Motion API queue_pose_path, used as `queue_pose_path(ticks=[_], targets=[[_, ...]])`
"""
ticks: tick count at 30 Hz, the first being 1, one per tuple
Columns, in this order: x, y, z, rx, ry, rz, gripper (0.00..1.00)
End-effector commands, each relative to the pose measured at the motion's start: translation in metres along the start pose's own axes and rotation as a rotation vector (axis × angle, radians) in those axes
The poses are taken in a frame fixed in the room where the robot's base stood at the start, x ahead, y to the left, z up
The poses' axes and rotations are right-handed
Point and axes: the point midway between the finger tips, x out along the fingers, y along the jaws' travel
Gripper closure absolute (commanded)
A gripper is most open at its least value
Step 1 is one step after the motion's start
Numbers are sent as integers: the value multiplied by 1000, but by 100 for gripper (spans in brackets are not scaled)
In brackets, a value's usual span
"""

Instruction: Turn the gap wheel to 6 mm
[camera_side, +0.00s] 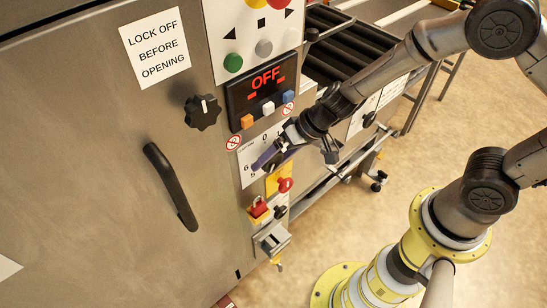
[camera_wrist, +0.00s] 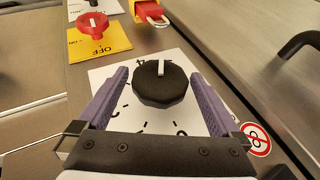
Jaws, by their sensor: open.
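The gap wheel (camera_wrist: 160,84) is a black faceted knob with a white pointer bar. It sits on a white dial plate (camera_wrist: 108,78), and the bar points to the top of the wrist view, near a partly hidden numeral. My gripper (camera_wrist: 160,92) is open, with one purple finger on each side of the wheel and a visible gap on both sides. Whether the fingers reach down to the wheel's depth I cannot tell. In the side view my gripper (camera_side: 293,152) is in front of the dial plate (camera_side: 247,160) and hides the wheel; a 6 and a 0 show.
A red switch on a yellow plate (camera_side: 285,185) and a red padlock (camera_side: 258,207) are just below the dial. The OFF display (camera_side: 264,80) with several buttons is above. A black knob (camera_side: 203,111) and a door handle (camera_side: 172,187) are to the left.

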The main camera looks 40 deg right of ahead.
Motion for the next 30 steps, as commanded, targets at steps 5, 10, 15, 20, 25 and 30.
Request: queue_pose_path(ticks=[5,10,15,20,25,30], targets=[[0,0,0,0,0,0,11],[0,0,0,0,0,0,41],[0,0,0,0,0,0,72],[0,0,0,2,0,-4,76],[-1,1,0,18,2,-35,76],[-1,2,-1,53,3,-116,76]])
